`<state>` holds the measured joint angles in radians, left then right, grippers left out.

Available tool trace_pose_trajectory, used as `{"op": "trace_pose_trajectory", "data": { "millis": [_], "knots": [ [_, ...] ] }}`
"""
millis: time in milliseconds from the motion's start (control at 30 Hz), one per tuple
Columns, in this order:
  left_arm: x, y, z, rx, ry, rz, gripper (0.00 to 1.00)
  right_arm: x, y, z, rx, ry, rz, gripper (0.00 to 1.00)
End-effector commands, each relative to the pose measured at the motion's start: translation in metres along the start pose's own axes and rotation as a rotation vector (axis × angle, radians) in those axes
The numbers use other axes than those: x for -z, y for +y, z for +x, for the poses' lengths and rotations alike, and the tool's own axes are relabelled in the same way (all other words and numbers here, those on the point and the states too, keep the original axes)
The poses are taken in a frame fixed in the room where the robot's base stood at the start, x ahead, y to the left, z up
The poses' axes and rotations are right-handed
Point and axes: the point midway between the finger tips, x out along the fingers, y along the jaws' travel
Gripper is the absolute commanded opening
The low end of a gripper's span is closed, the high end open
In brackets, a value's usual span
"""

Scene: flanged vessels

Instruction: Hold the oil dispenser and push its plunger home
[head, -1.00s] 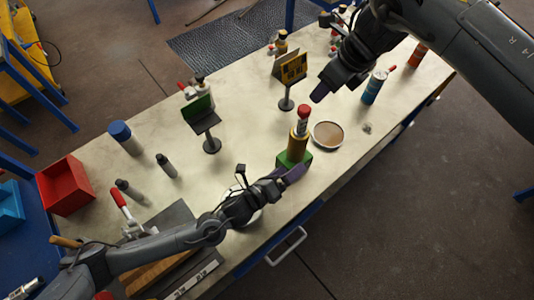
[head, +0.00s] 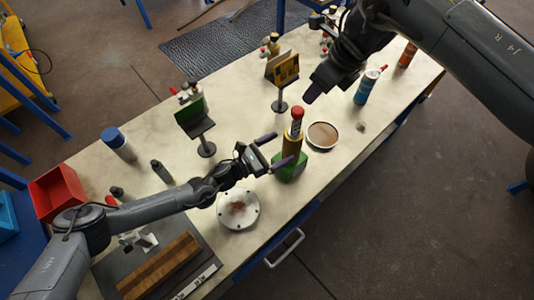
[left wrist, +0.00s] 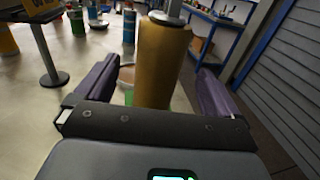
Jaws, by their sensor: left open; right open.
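The oil dispenser (head: 291,144) stands upright on the table, with a gold body, a pale neck, a red plunger top (head: 297,112) and a green base (head: 290,168). The red top stands clear above the neck. My left gripper (head: 284,149) is open at the gold body, its purple fingers apart. In the left wrist view the gold body (left wrist: 163,65) stands between the spread fingers, with visible gaps to both; its red top is out of frame. My right gripper (head: 309,97) is just above and right of the red top, empty; its finger gap is hard to see.
A round brown-filled dish (head: 322,135) sits right of the dispenser. A yellow sign (head: 284,70) and a green sign (head: 192,116) stand behind. A blue can (head: 368,87) is at right.

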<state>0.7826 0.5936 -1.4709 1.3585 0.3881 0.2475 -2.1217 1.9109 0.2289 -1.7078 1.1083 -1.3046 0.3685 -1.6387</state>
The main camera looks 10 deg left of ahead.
Motion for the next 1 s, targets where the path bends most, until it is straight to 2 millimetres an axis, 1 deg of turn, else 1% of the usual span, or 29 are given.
{"op": "trace_pose_trajectory", "data": {
  "millis": [33,100,333,500,800,867,1000],
  "knots": [
    [-0.001,-0.001,0.009,0.001,-0.002,0.001,0.96,0.000,0.000,0.000,0.000,0.000,0.000,0.43],
    [-0.001,-0.001,0.019,0.001,-0.001,0.001,0.96,0.000,0.000,0.000,0.000,0.000,0.000,0.43],
    [-0.001,0.000,0.043,0.000,-0.001,-0.001,0.96,0.000,0.000,0.000,0.000,0.000,0.000,0.43],
    [0.000,0.000,0.051,0.000,-0.001,-0.001,0.96,0.000,0.000,0.000,0.000,0.000,0.000,0.43],
    [0.000,0.000,0.052,-0.001,0.000,-0.001,0.96,0.000,0.000,0.000,0.000,0.000,0.000,0.43],
    [0.000,0.000,0.052,-0.001,0.000,-0.001,0.89,0.000,0.000,0.000,0.000,0.000,0.000,0.43],
    [0.000,0.000,0.052,-0.001,0.000,-0.001,0.67,0.000,0.000,0.000,0.000,0.000,0.000,0.43]
  ]
}}
